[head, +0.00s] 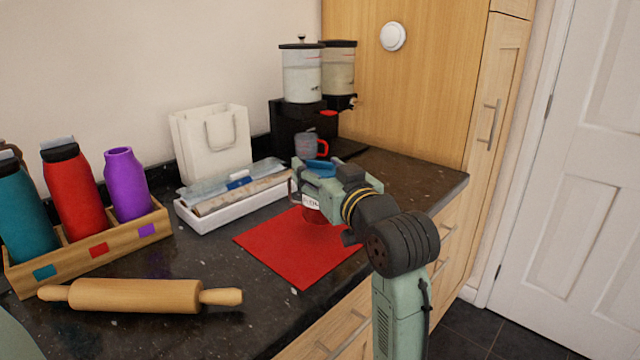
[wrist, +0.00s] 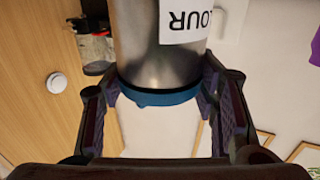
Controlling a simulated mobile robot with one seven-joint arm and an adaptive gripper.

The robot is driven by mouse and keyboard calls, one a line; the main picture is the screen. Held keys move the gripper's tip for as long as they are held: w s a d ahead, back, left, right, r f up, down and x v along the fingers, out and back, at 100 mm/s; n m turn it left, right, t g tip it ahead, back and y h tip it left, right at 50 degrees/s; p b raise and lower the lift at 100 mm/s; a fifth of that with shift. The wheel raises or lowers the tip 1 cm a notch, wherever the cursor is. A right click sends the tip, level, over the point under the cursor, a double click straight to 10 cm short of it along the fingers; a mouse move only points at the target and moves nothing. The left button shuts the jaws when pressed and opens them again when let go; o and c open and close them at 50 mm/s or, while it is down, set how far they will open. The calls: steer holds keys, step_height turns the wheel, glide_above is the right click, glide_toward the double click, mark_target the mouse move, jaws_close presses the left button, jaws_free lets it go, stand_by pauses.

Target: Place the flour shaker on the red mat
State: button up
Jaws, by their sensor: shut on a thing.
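The flour shaker (head: 312,203) is a metal cylinder with a white label and a blue top, partly hidden by my gripper in the head view. The wrist view shows the shaker (wrist: 140,45) upside down, with part of its label and its blue band. My gripper (head: 308,182) is shut on the shaker near its blue top, with a finger on each side in the wrist view (wrist: 160,82). The red mat (head: 292,258) lies flat on the dark counter. The shaker is upright over the mat's back part; I cannot tell whether its base touches it.
A grey mug with a red handle (head: 305,147) and a black dispenser (head: 290,125) stand behind. A white tray of boxes (head: 222,216) is left of the mat. A rolling pin (head: 140,296) and a bottle rack (head: 95,252) lie farther left. The counter at right is clear.

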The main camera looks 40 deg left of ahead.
steer(key=shift+f, duration=1.75)
steer(key=shift+f, duration=0.2)
steer(key=o, duration=1.7)
